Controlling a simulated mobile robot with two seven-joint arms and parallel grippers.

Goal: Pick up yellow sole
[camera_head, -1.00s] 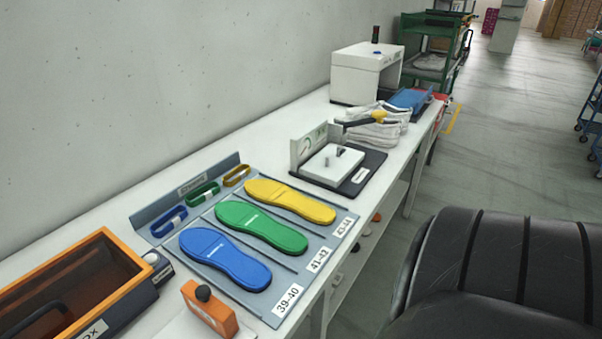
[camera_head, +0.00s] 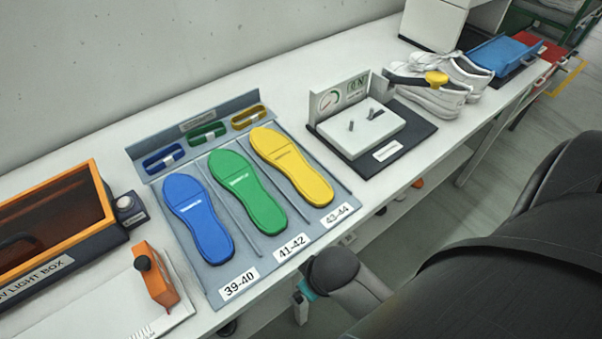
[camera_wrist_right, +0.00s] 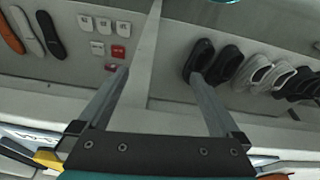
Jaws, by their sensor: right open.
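The yellow sole (camera_head: 292,168) lies flat in the right-hand slot of the grey sole tray (camera_head: 246,262), behind the label 43-44. A green sole (camera_head: 246,190) and a blue sole (camera_head: 198,217) lie in the slots to its left. My right arm shows at the table's front edge in the head view, below the tray and apart from the yellow sole. In the right wrist view my right gripper (camera_wrist_right: 160,76) has its fingers spread with nothing between them. The yellow sole cannot be made out between them. My left gripper is not in view.
A press device (camera_head: 362,130) stands right of the tray, with white shoes (camera_head: 440,98) beyond it. An orange-rimmed box (camera_head: 60,225) and an orange-handled tool (camera_head: 156,280) stand left. The wrist view shows dark shoes (camera_wrist_right: 200,62) and loose soles (camera_wrist_right: 50,36).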

